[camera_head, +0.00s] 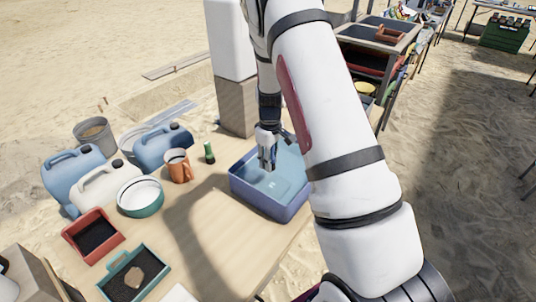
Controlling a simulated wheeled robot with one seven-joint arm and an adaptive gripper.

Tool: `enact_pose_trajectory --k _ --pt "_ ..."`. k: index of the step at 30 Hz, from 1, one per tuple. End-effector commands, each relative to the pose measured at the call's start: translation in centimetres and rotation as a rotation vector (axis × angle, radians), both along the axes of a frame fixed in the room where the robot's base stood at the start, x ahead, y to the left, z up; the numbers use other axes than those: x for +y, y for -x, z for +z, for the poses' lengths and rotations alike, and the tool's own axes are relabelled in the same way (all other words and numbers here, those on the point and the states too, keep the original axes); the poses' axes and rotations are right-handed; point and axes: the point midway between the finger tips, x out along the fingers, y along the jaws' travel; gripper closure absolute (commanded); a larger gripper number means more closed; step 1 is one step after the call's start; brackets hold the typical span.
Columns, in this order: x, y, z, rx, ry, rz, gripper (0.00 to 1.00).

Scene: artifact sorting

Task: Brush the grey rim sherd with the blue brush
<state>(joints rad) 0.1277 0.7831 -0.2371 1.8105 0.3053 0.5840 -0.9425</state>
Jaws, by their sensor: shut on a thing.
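My gripper (268,160) points down into a blue-purple basin (268,208) that looks filled with clear water. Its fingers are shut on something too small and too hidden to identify. A small pale patch shows in the basin below the fingers. A tan-brown sherd (134,277) lies on dark grit in a teal-rimmed tray (158,262) at the front left. I cannot tell whether it is the grey rim sherd. I cannot make out a blue brush anywhere.
Left of the basin stand a small green item (209,152), an orange mug (178,166), a white-and-green bowl (140,197), a red tray (94,235), and several jerrycans, one blue (72,180). My arm hides the table's right side. Bare wood lies in front of the basin.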

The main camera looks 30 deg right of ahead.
Motion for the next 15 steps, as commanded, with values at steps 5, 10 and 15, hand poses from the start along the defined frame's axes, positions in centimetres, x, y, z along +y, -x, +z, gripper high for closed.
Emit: enact_pose_trajectory --k 5,10,15 --pt "0.0 -0.1 -2.2 0.000 0.000 0.000 0.94" --pt "0.0 -0.1 -4.0 0.001 0.000 0.001 0.94" --pt "0.0 -0.1 -5.4 0.000 -0.001 0.000 0.94"
